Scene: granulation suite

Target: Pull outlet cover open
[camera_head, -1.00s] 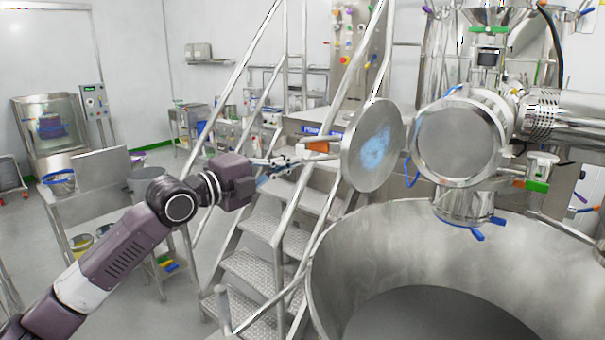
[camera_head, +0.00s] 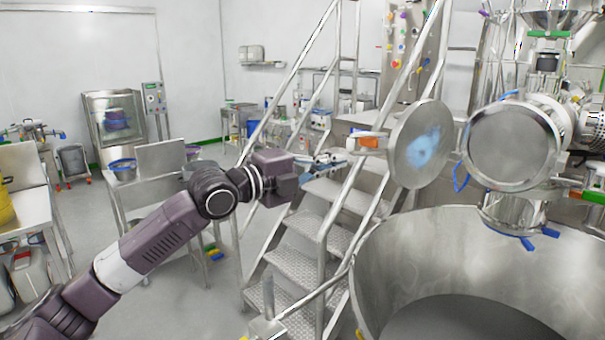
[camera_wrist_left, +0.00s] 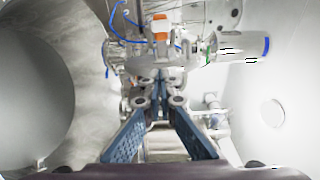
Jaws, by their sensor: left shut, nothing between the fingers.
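The outlet cover (camera_head: 409,158), a round metal disc with a blue patch, stands swung away from the round outlet (camera_head: 512,146) in the head view. An orange handle (camera_head: 368,140) is on its left side. My left gripper (camera_head: 339,158) is shut and empty, just left of and slightly below the handle, apparently apart from it. In the left wrist view, the blue-padded fingers of my left gripper (camera_wrist_left: 159,90) come together at the tips, with an orange part (camera_wrist_left: 160,24) beyond them. My right gripper is not in view.
A large open metal vessel (camera_head: 392,255) fills the lower right, below the outlet. Metal stairs with handrails (camera_head: 318,235) stand behind my left gripper. A steel table (camera_head: 160,185) is at the left, with open floor around it.

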